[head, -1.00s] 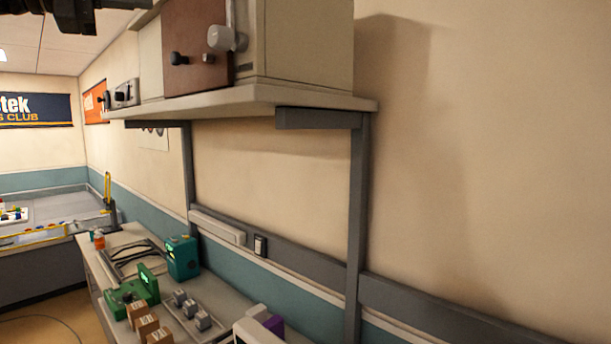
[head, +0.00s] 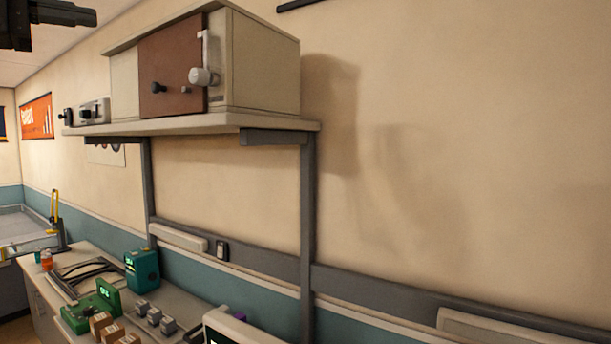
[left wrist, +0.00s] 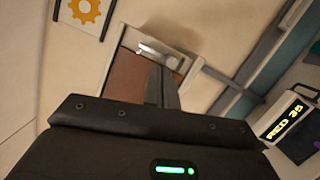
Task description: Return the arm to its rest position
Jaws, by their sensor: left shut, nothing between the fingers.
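My left gripper (head: 78,14) shows as a dark shape at the top left corner of the head view, pointing right and cut off by the frame's edge. It is up in the air, apart from the shelf. In the left wrist view its fingers (left wrist: 162,88) are together, with nothing between them. Beyond them in that view is a cabinet with a brown door (left wrist: 132,75). My right gripper is in neither view.
A wall shelf (head: 200,124) carries the cabinet (head: 262,68) and a small device (head: 95,110). Below it, a workbench holds a teal box (head: 143,270), a green device (head: 98,300) and small blocks. A display reading "RED 35" (left wrist: 285,122) shows in the wrist view. The wall at right is bare.

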